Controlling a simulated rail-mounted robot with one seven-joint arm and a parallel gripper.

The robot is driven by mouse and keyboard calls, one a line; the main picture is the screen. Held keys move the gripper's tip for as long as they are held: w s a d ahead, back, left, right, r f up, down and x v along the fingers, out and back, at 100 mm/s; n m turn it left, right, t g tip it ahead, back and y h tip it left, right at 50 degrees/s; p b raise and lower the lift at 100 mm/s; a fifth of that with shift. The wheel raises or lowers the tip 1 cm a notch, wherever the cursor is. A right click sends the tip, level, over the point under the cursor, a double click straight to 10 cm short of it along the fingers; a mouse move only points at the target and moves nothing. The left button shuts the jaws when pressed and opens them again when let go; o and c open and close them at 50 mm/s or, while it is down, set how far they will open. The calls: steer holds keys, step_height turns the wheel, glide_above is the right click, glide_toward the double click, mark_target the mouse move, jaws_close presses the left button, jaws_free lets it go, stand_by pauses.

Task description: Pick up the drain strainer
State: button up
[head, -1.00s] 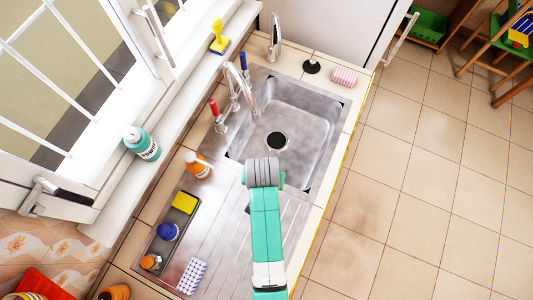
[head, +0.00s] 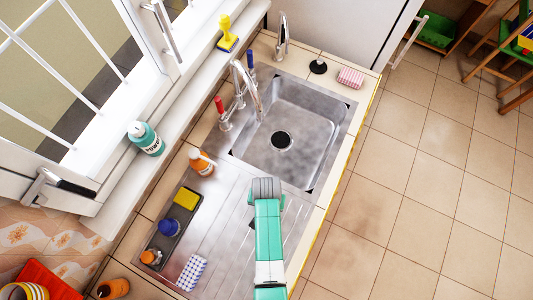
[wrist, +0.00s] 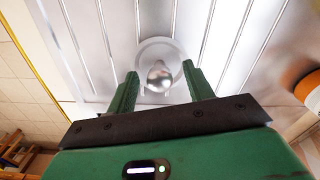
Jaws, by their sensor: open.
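The drain strainer (wrist: 158,72) is a round, shiny metal disc with a raised knob in the middle. In the wrist view it lies on the ribbed metal draining board (wrist: 225,40), between and just beyond my fingertips. My gripper (wrist: 160,70) is open, with a green finger on each side of the knob. I see no clear contact between the fingers and the strainer. In the head view my arm covers the gripper, and I cannot make out the strainer there.
The sink basin (head: 305,115) has a dark drain hole (head: 281,140). To the left of my arm are an orange bottle (head: 202,162), a dark tray (head: 162,243) with a yellow sponge (head: 187,199), and a checked sponge (head: 192,272). Taps (head: 245,90) rise behind the basin.

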jaws_close()
